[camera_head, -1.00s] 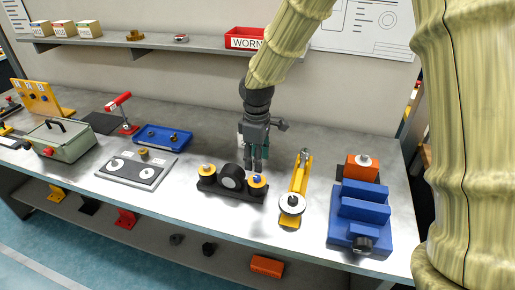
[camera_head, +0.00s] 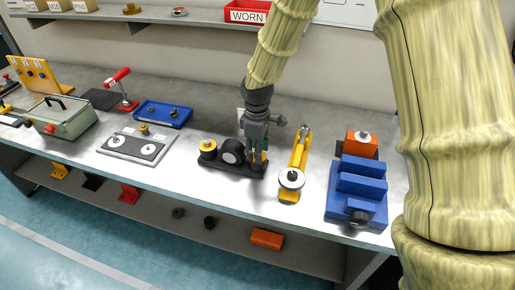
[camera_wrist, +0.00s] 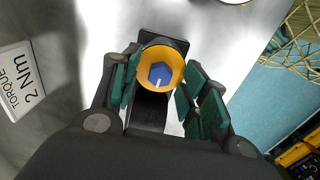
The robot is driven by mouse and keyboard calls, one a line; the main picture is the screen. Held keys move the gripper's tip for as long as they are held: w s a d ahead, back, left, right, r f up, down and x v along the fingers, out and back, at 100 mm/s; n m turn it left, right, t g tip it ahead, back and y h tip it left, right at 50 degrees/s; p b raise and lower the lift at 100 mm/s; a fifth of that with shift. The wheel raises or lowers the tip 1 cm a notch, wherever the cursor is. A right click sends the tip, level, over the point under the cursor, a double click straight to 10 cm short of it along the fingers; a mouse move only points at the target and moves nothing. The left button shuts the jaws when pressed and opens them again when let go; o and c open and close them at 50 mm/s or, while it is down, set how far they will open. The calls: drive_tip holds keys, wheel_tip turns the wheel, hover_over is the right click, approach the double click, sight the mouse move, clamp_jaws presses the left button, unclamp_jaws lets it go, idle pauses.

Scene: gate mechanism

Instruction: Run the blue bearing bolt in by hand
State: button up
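The blue bearing bolt (camera_wrist: 161,74) has a hex head and sits in the middle of a round yellow bearing piece (camera_wrist: 147,55) at the right end of a black fixture (camera_head: 236,168). My gripper (camera_head: 258,157) points down over that end and partly hides the piece in the head view. In the wrist view my gripper (camera_wrist: 158,98) has its green-padded fingers apart, one on each side of the yellow piece. The fingers do not close on the bolt head. How deep the bolt sits cannot be told.
The fixture also carries a black wheel (camera_head: 232,152) and a second yellow-topped post (camera_head: 208,146). A plate marked "TORQUE 2 Nm" (camera_wrist: 18,80) lies left in the wrist view. Bare bench shows in front.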

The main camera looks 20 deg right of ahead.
clamp_jaws()
drive_tip(key=shift+o, duration=1.1)
unclamp_jaws()
drive_tip(key=shift+r, duration=0.1)
wheel_tip(320, 180, up, 7)
drive_tip(key=p, duration=0.6)
